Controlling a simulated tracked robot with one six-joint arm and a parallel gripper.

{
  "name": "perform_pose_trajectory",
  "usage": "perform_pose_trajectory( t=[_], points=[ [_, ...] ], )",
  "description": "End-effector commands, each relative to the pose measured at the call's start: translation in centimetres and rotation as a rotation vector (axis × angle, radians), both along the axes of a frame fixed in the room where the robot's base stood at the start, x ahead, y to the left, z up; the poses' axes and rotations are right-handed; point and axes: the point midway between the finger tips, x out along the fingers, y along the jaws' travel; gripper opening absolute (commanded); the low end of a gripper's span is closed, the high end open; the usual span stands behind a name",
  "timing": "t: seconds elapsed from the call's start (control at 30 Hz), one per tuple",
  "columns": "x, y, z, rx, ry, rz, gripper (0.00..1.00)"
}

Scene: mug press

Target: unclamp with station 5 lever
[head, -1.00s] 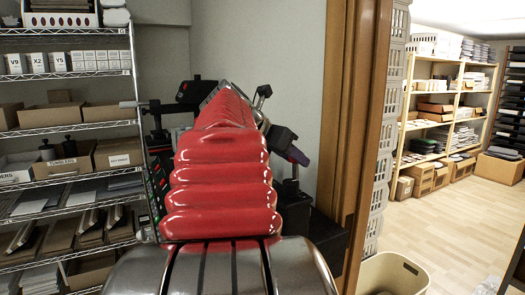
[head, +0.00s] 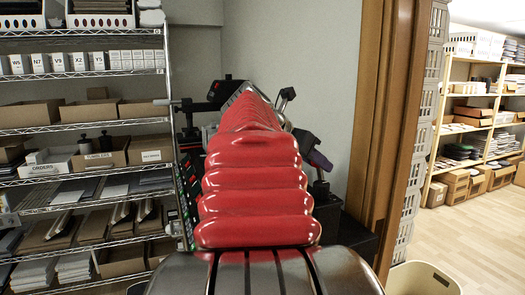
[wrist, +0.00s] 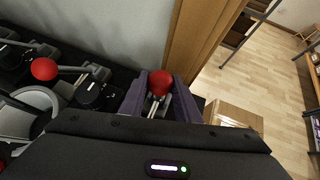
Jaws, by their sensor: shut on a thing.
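In the wrist view my gripper (wrist: 160,77) has its two purple fingers on either side of a lever's red ball knob (wrist: 160,84) and is shut on it. A short metal shaft shows below the knob between the fingers. No station number is readable, so I cannot tell from a label which station this lever belongs to. A second lever with a red ball knob (wrist: 44,69) stands to the left, apart from my gripper, its metal arm running to a dark block. In the head view my red arm hides most of the press.
A wooden door frame (wrist: 200,45) stands just beyond my gripper, with a cardboard box (wrist: 233,115) on the floor to the right. In the head view, loaded wire shelves (head: 80,130) stand at left and a beige bin (head: 420,280) at lower right. Wooden floor lies open beyond.

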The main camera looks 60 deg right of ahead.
Motion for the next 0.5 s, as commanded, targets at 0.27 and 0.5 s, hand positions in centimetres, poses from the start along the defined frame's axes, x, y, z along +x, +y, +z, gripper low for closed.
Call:
perform_pose_trajectory(
  t=[0.27, 0.5],
  points=[
    [0.5, 0.4, -0.2, -0.002, -0.002, 0.003, 0.19],
    [1.2, 1.2, -0.5, -0.001, 0.000, 0.003, 0.19]
  ],
)
